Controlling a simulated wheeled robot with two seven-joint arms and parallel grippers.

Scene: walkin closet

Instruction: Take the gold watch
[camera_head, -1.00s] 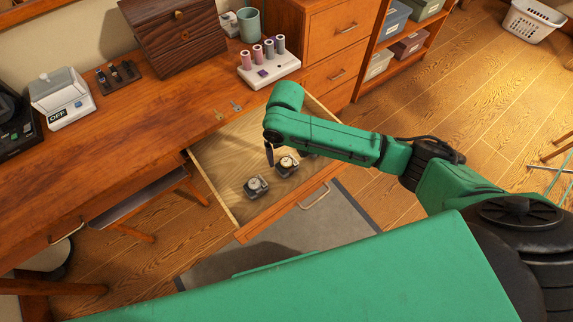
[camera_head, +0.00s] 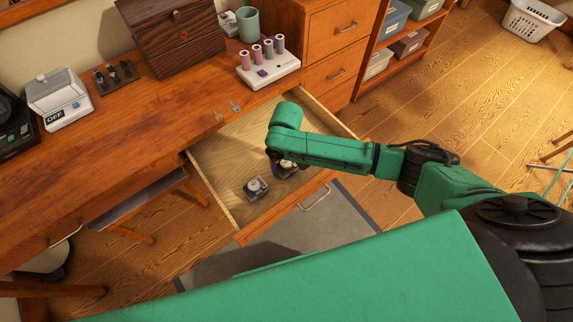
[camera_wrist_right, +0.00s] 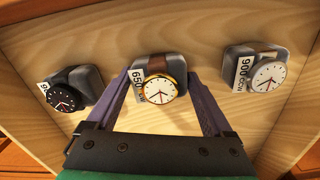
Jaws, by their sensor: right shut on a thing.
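The gold watch (camera_wrist_right: 161,89) has a gold rim, a white dial and a brown strap. It sits on a grey cushion with a 650 tag, in the middle of a row of three in the wrist view. My right gripper (camera_wrist_right: 158,80) has one finger on each side of the cushion and is shut on it with the watch. In the head view the gold watch (camera_head: 288,167) is mostly hidden under my right arm, inside the open drawer (camera_head: 226,205). My left gripper is not in view.
A silver white-dial watch (camera_wrist_right: 268,75) with a 900 tag lies to the right, and a black watch (camera_wrist_right: 66,98) to the left, both on cushions. The drawer's front (camera_head: 285,215) and sides surround them. The desk top (camera_head: 120,135) is above, holding a box and spools.

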